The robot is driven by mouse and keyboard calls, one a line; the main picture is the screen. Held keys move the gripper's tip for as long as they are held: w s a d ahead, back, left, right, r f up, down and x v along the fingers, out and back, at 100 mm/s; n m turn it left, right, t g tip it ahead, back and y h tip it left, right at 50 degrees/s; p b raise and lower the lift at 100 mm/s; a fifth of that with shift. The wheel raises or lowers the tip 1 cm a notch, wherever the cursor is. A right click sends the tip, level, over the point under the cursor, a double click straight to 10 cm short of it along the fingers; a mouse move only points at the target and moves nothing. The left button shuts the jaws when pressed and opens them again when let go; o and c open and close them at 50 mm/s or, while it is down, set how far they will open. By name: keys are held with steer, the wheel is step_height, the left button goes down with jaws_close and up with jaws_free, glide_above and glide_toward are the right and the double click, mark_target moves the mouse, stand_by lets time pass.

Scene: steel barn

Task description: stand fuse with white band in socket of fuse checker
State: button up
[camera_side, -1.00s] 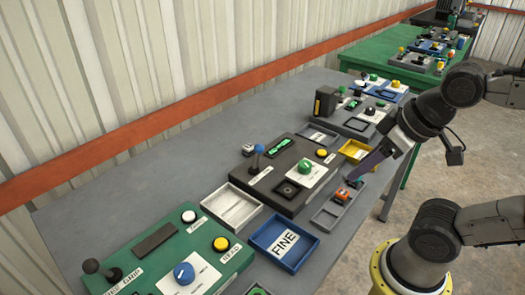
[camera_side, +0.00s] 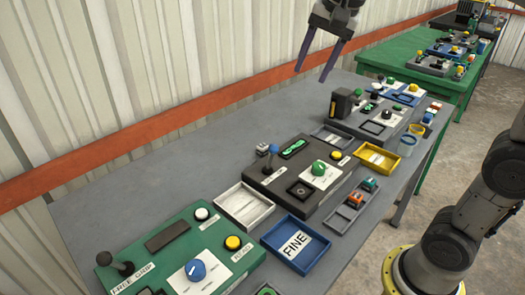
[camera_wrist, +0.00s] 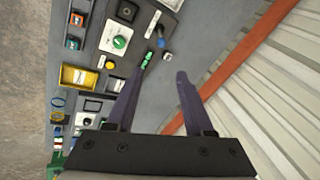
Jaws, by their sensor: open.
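The fuse checker is probably the dark grey panel (camera_side: 322,168) with a green knob and a small green display; it also shows in the wrist view (camera_wrist: 107,55). Its black square socket (camera_side: 300,189) looks empty. A narrow grey rack (camera_side: 338,221) in front holds an orange-red fuse (camera_side: 355,200) and a teal fuse (camera_side: 369,184). The rack also shows at the upper left of the wrist view (camera_wrist: 79,6). I cannot tell which fuse bears a white band. My gripper (camera_side: 311,74) is open and empty, high above the back of the table; its fingers show in the wrist view (camera_wrist: 161,76).
A blue-knobbed lever (camera_side: 273,150) stands at the checker's back edge. A white tray (camera_side: 243,204), a blue FINE tray (camera_side: 296,243) and a yellow tray (camera_side: 377,157) lie around it. A green panel (camera_side: 180,250) is at front left. The table's back left is clear.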

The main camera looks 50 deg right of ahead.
steer(key=w+d+f+m+g, duration=0.1)
steer(key=w+d+f+m, duration=0.2)
steer(key=w, duration=0.7)
steer(key=m+g, duration=0.2)
steer(key=g, duration=0.1)
glide_above(264, 145)
step_height(264, 145, down, 24)
steer(key=shift+s+r, duration=0.15)
steer(key=shift+a+f, duration=0.15)
steer(key=shift+f, duration=3.1)
jaws_close()
